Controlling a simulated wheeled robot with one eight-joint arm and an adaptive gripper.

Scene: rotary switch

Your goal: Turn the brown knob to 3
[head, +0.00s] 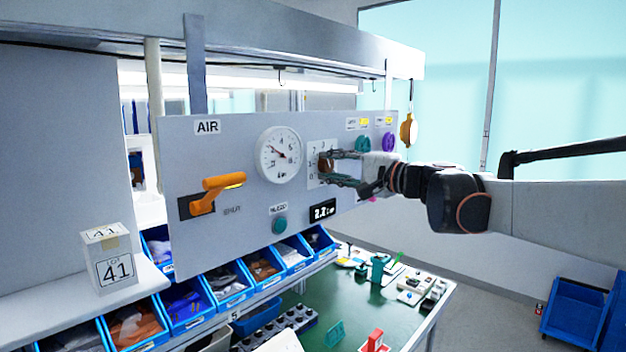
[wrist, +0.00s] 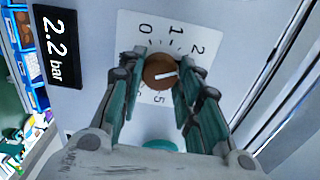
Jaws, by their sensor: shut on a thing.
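The brown knob (wrist: 160,72) is round with a white line, on a white dial plate (wrist: 130,30) fixed to a grey panel. In the wrist view the 0, 1, 2 and 5 show; the places between 2 and 5 are hidden behind the right-hand finger. The white line lies nearly level, its right end tipped slightly up towards that finger. My gripper (wrist: 158,82) is shut on the knob, one finger on each side. In the head view my gripper (head: 331,168) reaches the knob (head: 325,162) from the right and covers part of the dial.
A display (wrist: 55,45) reads 2.2 bar. A round gauge (head: 279,154) and an orange lever (head: 217,190) are left of the dial. A teal button (head: 280,225) is below. Teal (head: 362,144) and purple (head: 389,141) knobs sit close above my gripper. Blue bins (head: 228,285) line the panel's foot.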

